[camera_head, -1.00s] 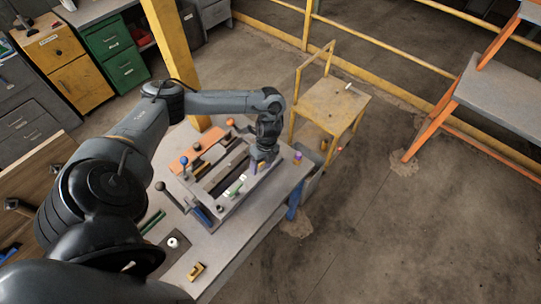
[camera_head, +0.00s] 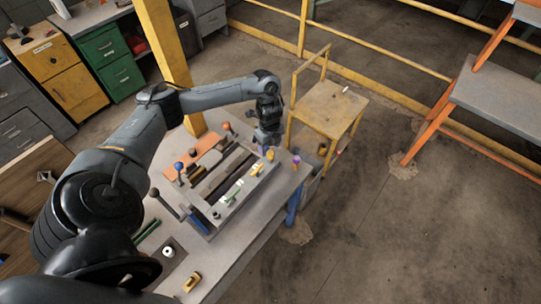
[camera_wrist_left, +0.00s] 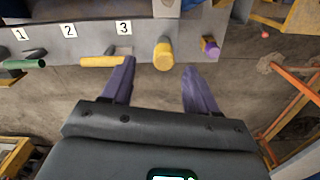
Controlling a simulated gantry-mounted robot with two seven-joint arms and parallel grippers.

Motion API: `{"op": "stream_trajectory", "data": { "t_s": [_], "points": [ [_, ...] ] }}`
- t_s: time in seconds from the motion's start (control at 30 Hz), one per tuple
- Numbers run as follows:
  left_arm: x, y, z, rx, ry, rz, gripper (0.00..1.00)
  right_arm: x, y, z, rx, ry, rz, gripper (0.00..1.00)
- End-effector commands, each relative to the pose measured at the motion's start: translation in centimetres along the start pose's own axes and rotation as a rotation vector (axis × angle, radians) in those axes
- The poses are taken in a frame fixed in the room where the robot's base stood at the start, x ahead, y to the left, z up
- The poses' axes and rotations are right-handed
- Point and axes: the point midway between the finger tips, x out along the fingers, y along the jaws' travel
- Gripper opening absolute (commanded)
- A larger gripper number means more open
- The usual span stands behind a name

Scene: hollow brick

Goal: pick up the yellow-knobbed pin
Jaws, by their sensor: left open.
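The yellow-knobbed pin shows its round yellow knob (camera_wrist_left: 163,55) in the upper middle of the left wrist view. In the head view its small yellow knob (camera_head: 270,155) is at the fixture's right end. My left gripper (camera_head: 268,140) is above and behind that end in the head view. In the left wrist view its two purple-grey fingers (camera_wrist_left: 158,78) are apart, with nothing between their tips. The knob lies beyond the tips, roughly in line with the gap. The pin's shaft is hidden. My right gripper is not in view.
A yellow handle (camera_wrist_left: 103,60) and a green handle (camera_wrist_left: 25,64) sit left of the knob, under numbered labels. A purple knob (camera_wrist_left: 210,45) is to its right. The metal fixture (camera_head: 215,222) stands on a grey bench. A yellow stand (camera_head: 330,105) is close behind.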

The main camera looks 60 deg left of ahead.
Motion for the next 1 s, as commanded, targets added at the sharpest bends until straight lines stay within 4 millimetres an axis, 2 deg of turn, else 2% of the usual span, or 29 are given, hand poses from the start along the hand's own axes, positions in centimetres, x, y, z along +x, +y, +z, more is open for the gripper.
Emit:
{"op": "stream_trajectory", "data": {
  "t_s": [0.33,0.67,1.0],
  "points": [
    [4.0,-0.5,0.1,0.000,0.000,0.003,0.59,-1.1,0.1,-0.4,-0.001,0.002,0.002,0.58],
    [4.7,-0.5,0.2,0.001,-0.001,0.001,0.59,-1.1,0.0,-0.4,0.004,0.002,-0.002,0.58],
    [4.6,-0.5,0.2,0.001,-0.001,0.001,0.08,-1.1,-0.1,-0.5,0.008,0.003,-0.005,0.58]
  ]
}}
